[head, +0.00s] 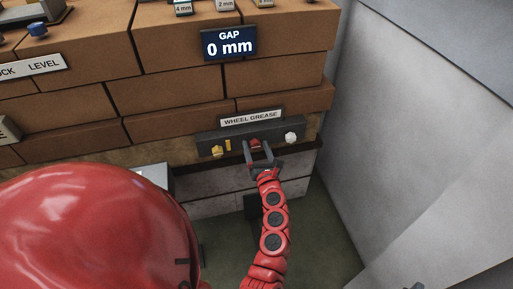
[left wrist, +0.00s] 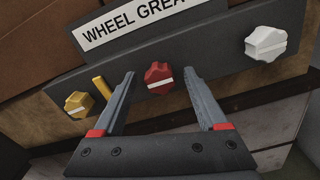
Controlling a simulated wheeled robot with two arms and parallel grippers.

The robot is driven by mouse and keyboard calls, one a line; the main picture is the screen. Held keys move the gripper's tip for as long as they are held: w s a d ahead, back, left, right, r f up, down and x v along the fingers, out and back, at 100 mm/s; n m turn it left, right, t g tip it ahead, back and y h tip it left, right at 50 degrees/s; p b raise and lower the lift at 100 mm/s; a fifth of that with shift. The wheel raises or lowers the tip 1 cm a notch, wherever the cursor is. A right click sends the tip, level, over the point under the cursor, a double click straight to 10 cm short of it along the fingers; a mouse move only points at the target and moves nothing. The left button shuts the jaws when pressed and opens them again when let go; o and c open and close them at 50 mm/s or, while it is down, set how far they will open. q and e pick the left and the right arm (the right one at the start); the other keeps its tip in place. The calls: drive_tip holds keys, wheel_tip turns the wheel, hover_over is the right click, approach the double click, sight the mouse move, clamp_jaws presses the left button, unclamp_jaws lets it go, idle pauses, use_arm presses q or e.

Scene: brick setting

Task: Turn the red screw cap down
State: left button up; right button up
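The red screw cap (head: 255,143) is on a dark grey panel (head: 205,136) under the WHEEL GREASE label. In the left wrist view the cap (left wrist: 158,76) has a white stripe lying nearly level across it. My left gripper (head: 256,149) is open in front of the cap. In the left wrist view its fingers (left wrist: 159,84) stand one on each side of the cap, with a gap visible on both sides. My right gripper is not in view.
A yellow knob (left wrist: 78,103) and a yellow upright bar (left wrist: 102,90) are left of the cap. A white knob (left wrist: 266,43) is to its right. A GAP display (head: 229,42) reading 0 mm is on the brick wall above. A grey wall (head: 390,110) stands at the right.

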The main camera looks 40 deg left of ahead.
use_arm(q)
clamp_jaws()
